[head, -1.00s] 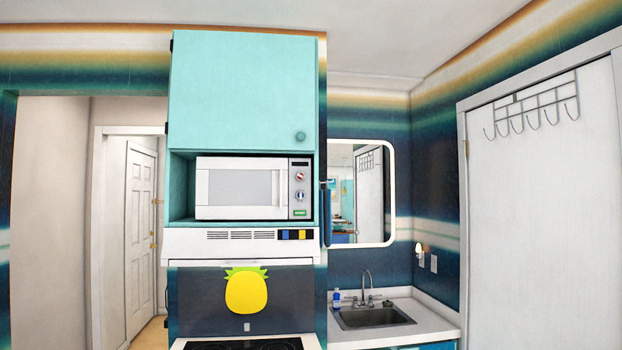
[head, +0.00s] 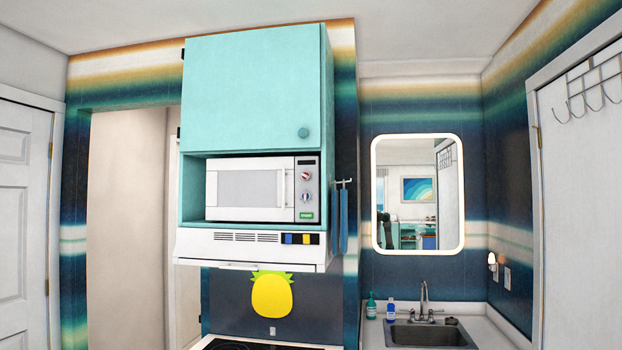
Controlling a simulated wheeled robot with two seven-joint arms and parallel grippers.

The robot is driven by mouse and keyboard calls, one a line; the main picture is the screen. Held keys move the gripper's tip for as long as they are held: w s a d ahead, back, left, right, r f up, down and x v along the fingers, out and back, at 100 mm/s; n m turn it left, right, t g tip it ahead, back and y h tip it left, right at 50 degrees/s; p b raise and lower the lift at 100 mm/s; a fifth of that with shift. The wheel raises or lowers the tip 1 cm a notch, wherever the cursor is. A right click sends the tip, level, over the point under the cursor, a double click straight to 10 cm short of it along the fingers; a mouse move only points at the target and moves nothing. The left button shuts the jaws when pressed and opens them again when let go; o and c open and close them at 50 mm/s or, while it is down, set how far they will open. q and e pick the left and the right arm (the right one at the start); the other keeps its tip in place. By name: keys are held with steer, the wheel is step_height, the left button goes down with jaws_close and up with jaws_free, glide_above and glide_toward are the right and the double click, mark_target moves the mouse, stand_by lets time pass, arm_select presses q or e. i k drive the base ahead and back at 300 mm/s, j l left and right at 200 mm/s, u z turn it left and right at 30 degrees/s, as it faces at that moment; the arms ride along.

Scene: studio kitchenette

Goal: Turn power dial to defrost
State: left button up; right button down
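A white microwave (head: 262,188) sits in an open teal cabinet niche above the stove, its door shut. Its grey control panel (head: 307,190) on the right side carries a small dark display, an upper dial (head: 306,176) with a red mark, a lower dial (head: 306,197) with a blue mark, and a green button (head: 306,216) at the bottom. The dial labels are too small to read, so I cannot tell which dial is for power or how it is set. Neither of my grippers shows in the head view.
A teal cabinet door (head: 250,90) is shut above the microwave. A white range hood (head: 250,248) juts out below it, over the cooktop (head: 255,345). A blue towel (head: 341,222) hangs right of the cabinet. A sink (head: 432,335) with bottles stands at the lower right.

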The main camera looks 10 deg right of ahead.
mark_target(306, 176)
steer(key=i+l+u, duration=0.1)
steer(key=l, duration=0.2)
steer(key=i+l+u, duration=0.1)
steer(key=i+l, duration=0.2)
steer(key=l, duration=0.35)
steer(key=i+l+u, duration=0.15)
steer(key=l, duration=0.15)
steer(key=i+l+u, duration=0.1)
steer(key=l, duration=0.25)
steer(key=i+l, duration=0.8)
steer(key=u, duration=0.15)
steer(key=i+l, duration=0.05)
